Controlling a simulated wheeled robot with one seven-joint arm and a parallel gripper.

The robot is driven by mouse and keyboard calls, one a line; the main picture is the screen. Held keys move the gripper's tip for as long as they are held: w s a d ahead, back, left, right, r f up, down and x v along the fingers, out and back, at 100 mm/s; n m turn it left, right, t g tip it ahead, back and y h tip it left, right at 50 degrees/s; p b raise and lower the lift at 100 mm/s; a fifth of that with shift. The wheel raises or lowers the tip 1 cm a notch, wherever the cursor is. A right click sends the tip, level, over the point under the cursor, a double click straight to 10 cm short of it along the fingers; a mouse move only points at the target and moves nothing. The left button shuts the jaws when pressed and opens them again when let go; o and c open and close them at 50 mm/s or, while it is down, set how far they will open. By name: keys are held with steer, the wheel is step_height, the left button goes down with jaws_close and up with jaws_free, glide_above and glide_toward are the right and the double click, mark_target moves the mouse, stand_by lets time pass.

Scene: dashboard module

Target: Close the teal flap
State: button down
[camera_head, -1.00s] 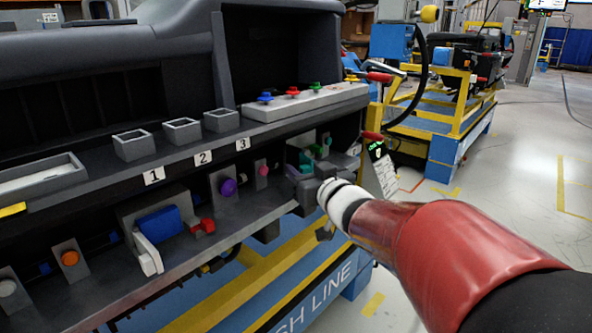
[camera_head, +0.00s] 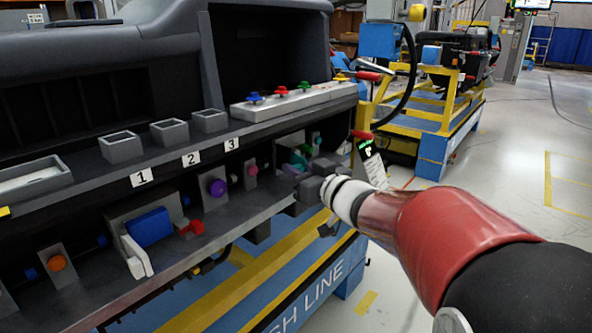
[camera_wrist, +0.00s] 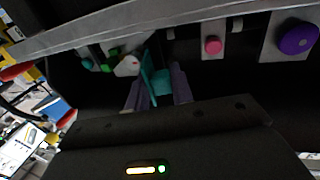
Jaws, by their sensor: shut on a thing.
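The teal flap (camera_wrist: 162,84) shows in the wrist view as a teal plate standing between the two fingers of my gripper (camera_wrist: 158,88). The gripper is shut on it. In the head view, my gripper (camera_head: 308,188) is at the right end of the dashboard's lower shelf and hides most of the flap; a small teal-green patch (camera_head: 298,157) shows just behind it. The flap's hinge and its exact angle cannot be made out.
A pink button (camera_wrist: 212,45) and a purple knob (camera_wrist: 298,39) sit beside the flap. Green parts and a white round part (camera_wrist: 127,66) are on its other side. The shelf edge (camera_wrist: 150,20) runs close by. Open floor lies to the right.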

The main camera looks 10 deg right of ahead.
mark_target(294, 162)
steer(key=d+n+g+y, duration=0.1)
steer(key=n+g+y, duration=0.2)
steer(key=w+d+n+g+y, duration=0.1)
steer(key=n+g+y, duration=0.2)
steer(key=w+d+n+g+y, duration=0.1)
steer(key=n+g+y, duration=0.2)
steer(key=shift+w+d+f+g+y, duration=0.1)
steer(key=shift+d+g+y, duration=0.05)
steer(key=shift+g+y, duration=0.25)
steer(key=n+g, duration=0.1)
steer(key=w+n+g+y, duration=0.1)
steer(key=g, duration=0.1)
steer(key=n+g, duration=0.1)
steer(key=g, duration=0.1)
steer(key=shift+w+d+n, duration=0.2)
steer(key=shift+d+n, duration=0.1)
steer(key=shift+d, duration=0.1)
steer(key=shift+w+d+n+g, duration=0.1)
steer(key=shift+w+n+g, duration=0.15)
steer(key=shift+n+g, duration=0.7)
steer(key=shift+w+d+n+g, duration=0.1)
steer(key=shift+w+n+g, duration=0.25)
steer(key=shift+g, duration=1)
steer(key=shift+w+a+n+g, duration=0.1)
steer(key=shift+n+g, duration=0.4)
steer(key=shift+g, duration=0.4)
steer(key=c, duration=1.3)
jaws_free()
